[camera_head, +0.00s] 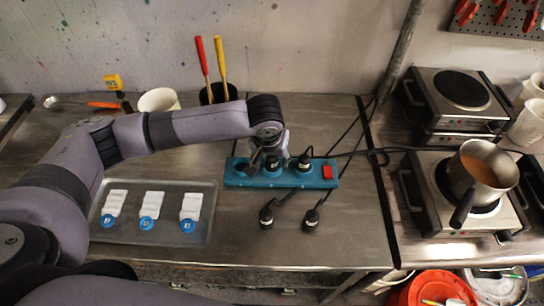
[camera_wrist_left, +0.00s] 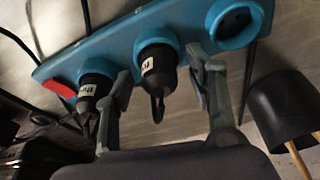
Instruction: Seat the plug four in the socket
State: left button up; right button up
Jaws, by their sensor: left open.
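A teal power strip (camera_head: 232,178) lies on the bench with a red switch at its right end. Two black plugs stand in its sockets: one at the middle (camera_wrist_left: 157,66), with a white label that seems to read IV, and one nearer the switch (camera_head: 304,161), its label unclear. The third socket (camera_wrist_left: 233,22) is empty. My left gripper (camera_head: 270,152) is open over the strip, its fingers on either side of the middle plug with gaps visible in the left wrist view. My right gripper is not in view.
Two loose black plugs (camera_head: 267,217) (camera_head: 311,219) lie in front of the strip, cords behind it. A tray (camera_head: 209,215) with white blocks and blue discs is at left. A cup with red and yellow handles (camera_head: 218,93) stands behind my arm. Hotplates and a pot (camera_head: 478,172) are at right.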

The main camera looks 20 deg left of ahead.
pick_arm(q)
jog(key=shift+w+r, duration=0.1)
jog(key=shift+r, duration=0.4)
jog(key=b+v, duration=0.1)
jog(key=v, duration=1.1)
